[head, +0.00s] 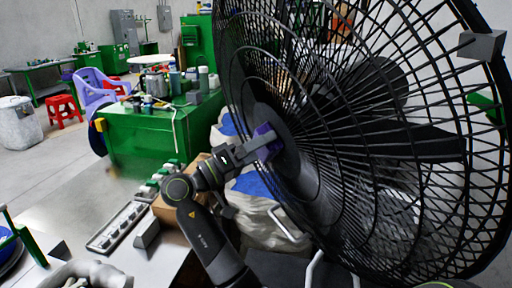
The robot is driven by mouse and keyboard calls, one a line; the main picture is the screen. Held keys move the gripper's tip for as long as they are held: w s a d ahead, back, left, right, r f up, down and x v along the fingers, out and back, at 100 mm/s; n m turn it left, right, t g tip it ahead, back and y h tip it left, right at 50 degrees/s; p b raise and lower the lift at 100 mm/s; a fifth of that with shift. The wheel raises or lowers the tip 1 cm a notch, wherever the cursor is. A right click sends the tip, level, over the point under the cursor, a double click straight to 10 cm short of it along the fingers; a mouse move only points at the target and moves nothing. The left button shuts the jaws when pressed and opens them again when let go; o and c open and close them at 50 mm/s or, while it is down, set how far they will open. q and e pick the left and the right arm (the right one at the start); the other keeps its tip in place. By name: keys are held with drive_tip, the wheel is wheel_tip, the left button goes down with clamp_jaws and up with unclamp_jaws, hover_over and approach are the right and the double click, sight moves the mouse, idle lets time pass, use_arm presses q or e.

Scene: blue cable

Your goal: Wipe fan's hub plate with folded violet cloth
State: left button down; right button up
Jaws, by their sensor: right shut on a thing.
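A large black fan (375,130) with a wire cage fills the right half of the head view. Its dark round hub plate (291,165) faces left. My right gripper (262,146) is at the hub plate, shut on the folded violet cloth (266,131). The cloth shows as a small violet patch between the gripper and the plate; it seems to touch the plate, but the gripper hides much of it. My left gripper is not in view.
A grey table (75,205) at lower left bears a power strip (118,226). A cardboard box (168,209) and white sacks with blue (258,207) stand below the arm. A green cabinet (140,140), purple chair (97,88) and red stool (64,108) stand behind.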

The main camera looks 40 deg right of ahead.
sight(288, 153)
drive_tip(key=shift+s+a+b, duration=0.15)
drive_tip(key=shift+s+a, duration=0.05)
drive_tip(key=shift+s, duration=1.3)
drive_tip(key=shift+s+a+b, duration=0.15)
drive_tip(key=shift+s, duration=1.35)
drive_tip(key=shift+b, duration=0.3)
drive_tip(key=shift+w+d+b, duration=0.15)
drive_tip(key=shift+w+b, duration=0.3)
drive_tip(key=shift+w, duration=0.75)
drive_tip(key=shift+w+d+b, duration=0.2)
drive_tip(key=shift+w+b, duration=0.3)
drive_tip(key=shift+w, duration=0.75)
drive_tip(key=shift+w+d+b, duration=0.15)
drive_tip(key=shift+w+b, duration=0.3)
drive_tip(key=shift+w, duration=0.75)
drive_tip(key=shift+r, duration=0.1)
drive_tip(key=shift+b+v, duration=1.7)
drive_tip(key=shift+v, duration=1.3)
